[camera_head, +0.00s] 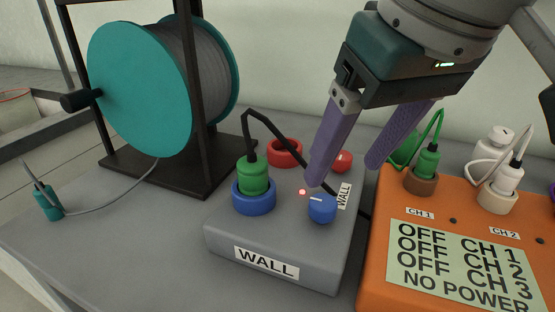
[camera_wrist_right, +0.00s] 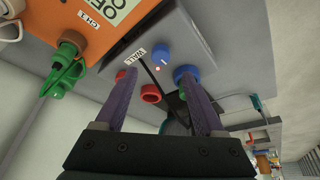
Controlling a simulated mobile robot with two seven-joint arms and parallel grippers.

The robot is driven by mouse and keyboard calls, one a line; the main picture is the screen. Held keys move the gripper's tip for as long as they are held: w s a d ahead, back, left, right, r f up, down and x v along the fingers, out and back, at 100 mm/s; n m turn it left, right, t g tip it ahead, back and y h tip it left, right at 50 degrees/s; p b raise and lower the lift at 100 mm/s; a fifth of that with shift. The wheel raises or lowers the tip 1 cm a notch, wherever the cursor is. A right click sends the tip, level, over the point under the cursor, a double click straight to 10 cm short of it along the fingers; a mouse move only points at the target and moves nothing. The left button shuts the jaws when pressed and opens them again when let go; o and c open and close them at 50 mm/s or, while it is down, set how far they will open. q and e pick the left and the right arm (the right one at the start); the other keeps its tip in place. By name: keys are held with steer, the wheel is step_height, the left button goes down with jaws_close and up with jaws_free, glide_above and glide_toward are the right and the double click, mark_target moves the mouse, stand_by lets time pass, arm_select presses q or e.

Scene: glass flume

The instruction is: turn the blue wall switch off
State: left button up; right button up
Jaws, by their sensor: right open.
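The blue wall switch (camera_head: 322,208) is a round knob with a short white mark on its top, on the front right of the grey WALL box (camera_head: 285,245). A small red light (camera_head: 302,192) glows beside it. The switch also shows in the right wrist view (camera_wrist_right: 162,52), beyond the fingertips. My right gripper (camera_head: 345,173) is open, with its two purple fingers pointing down over the back right of the box. One fingertip appears just above and behind the switch in the head view; I cannot tell if they touch. Nothing is between the fingers. My left gripper is not in view.
A green plug (camera_head: 253,176) sits in a blue socket (camera_head: 253,198) left of the switch, its black cable looping behind. A red socket (camera_head: 284,152) and red knob (camera_head: 341,161) are behind. An orange box (camera_head: 375,285) stands right, a teal cable reel (camera_head: 140,90) left.

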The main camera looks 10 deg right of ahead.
mark_target(324, 202)
steer(key=b+x, duration=0.2)
steer(key=x, duration=0.5)
steer(key=shift+f, duration=0.3)
steer(key=shift+c, duration=1.4)
jaws_close()
